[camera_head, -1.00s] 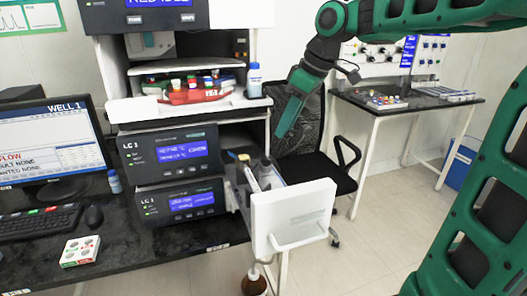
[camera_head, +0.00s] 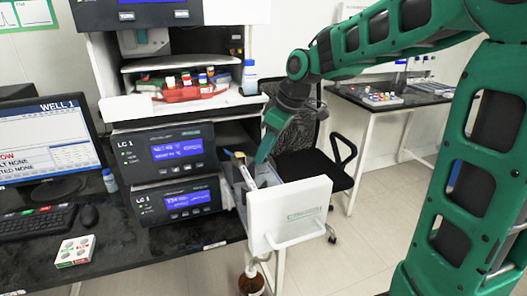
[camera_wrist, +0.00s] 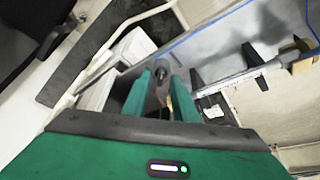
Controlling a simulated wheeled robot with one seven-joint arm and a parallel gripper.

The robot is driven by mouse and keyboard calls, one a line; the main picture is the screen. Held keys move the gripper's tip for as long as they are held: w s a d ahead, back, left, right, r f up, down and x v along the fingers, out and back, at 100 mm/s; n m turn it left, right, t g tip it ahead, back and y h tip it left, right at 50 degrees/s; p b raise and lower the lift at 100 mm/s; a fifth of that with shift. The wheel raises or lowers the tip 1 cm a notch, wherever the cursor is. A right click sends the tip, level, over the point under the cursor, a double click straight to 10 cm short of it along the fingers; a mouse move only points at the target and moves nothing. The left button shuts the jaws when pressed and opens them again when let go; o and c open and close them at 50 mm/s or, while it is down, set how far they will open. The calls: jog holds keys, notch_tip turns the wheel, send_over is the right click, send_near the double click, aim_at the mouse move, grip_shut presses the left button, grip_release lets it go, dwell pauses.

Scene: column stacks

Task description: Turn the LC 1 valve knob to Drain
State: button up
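Two dark stacked units with blue screens, the upper one (camera_head: 165,149) and the lower one (camera_head: 176,201), both appear labelled LC 1, though the small lettering is hard to read. My gripper (camera_head: 262,157) points down over the white-fronted open bay (camera_head: 292,215) to their right. In the wrist view, the two green fingers of my gripper (camera_wrist: 163,88) stand apart. A small grey round part (camera_wrist: 162,74) shows between or just beyond their tips; I cannot tell whether it is the valve knob or whether the fingers touch it. No Drain marking is readable.
A pale rod-like part (camera_head: 248,178) rises in the bay, close to the gripper. A black office chair (camera_head: 308,158) stands behind. A monitor (camera_head: 48,143) and keyboard (camera_head: 38,222) are at left. A brown bottle (camera_head: 252,282) hangs low below the bay.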

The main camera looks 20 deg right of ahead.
grip_shut()
jog(key=shift+w+d+n+g+y, duration=0.15)
jog(key=shift+n+g, duration=0.2)
jog(key=shift+n, duration=0.6)
jog(key=shift+n+g+y, duration=0.2)
jog(key=shift+n+g, duration=0.1)
jog(key=shift+n, duration=0.6)
jog(key=shift+w+d+n+g+y, duration=0.15)
jog(key=shift+n+g, duration=0.2)
jog(key=shift+n, duration=0.6)
jog(key=shift+a, duration=0.1)
grip_release()
jog(key=shift+s, duration=0.1)
